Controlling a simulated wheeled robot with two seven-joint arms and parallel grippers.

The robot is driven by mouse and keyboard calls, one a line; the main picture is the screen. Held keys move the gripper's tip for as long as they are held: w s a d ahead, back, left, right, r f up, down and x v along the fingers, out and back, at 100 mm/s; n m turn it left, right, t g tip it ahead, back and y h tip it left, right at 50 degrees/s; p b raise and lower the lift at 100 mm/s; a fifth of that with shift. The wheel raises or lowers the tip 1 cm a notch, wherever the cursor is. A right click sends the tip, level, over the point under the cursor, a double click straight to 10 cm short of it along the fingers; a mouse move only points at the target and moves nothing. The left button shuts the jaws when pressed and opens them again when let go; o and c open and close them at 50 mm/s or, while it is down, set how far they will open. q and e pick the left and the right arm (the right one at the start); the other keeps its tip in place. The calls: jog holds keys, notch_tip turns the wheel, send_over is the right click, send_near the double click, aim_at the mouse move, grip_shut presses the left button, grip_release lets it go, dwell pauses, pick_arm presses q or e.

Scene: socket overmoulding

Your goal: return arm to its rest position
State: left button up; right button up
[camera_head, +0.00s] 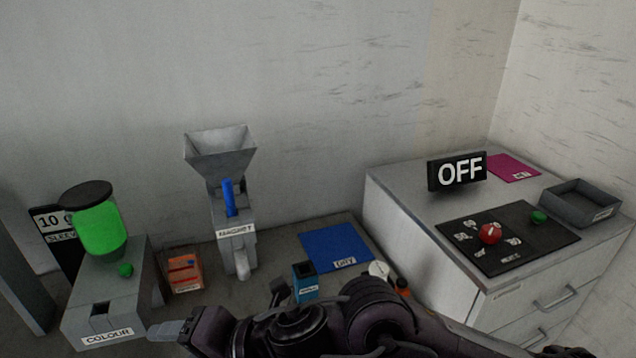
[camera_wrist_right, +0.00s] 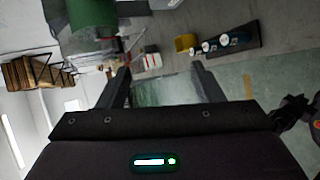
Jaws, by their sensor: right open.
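My right arm (camera_head: 370,318) comes in from the lower right and stretches left across the front of the bench. Its gripper (camera_head: 178,330) is at the lower left, in front of the COLOUR dispenser (camera_head: 95,300). In the right wrist view the two fingers of the gripper (camera_wrist_right: 164,85) stand apart with nothing between them. My left gripper is not in view.
Behind the arm stand an orange box (camera_head: 185,273), a hopper machine (camera_head: 230,200), a blue DRY mat (camera_head: 335,245) and a small blue container (camera_head: 305,283). At right, a cabinet (camera_head: 400,205) bears an OFF sign (camera_head: 457,172), a dial panel (camera_head: 480,258) and a grey tray (camera_head: 580,203).

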jog(key=w+d+f+m+t+h, duration=0.25)
jog(key=w+d+m+t, duration=0.2)
jog(key=d+m, duration=0.45)
jog(key=w+d+f+m+t+h, duration=0.1)
jog(key=w+d+m+t+h, duration=0.35)
jog(key=m, duration=0.75)
jog(key=s+d+f+m+g+h, duration=0.25)
jog(key=s+d+f+m, duration=0.2)
jog(key=d, duration=0.35)
jog(key=s+d+f+m+g+h, duration=0.1)
jog(key=s+d+f+m+g, duration=0.25)
jog(key=d+f, duration=0.35)
jog(key=s+d+f+m+g+h, duration=0.2)
jog(key=s+d+f+m, duration=0.25)
jog(key=d, duration=0.45)
notch_tip(320, 180, down, 30)
jog(key=s+r+n+g, duration=0.1)
jog(key=s+g, duration=0.1)
jog(key=s, duration=0.1)
jog(key=s+d+f, duration=0.3)
jog(key=s+f, duration=1.5)
jog(key=s, duration=0.1)
jog(key=shift+d+f+g, duration=0.2)
jog(key=shift+f+g, duration=0.05)
jog(key=shift+g, duration=0.15)
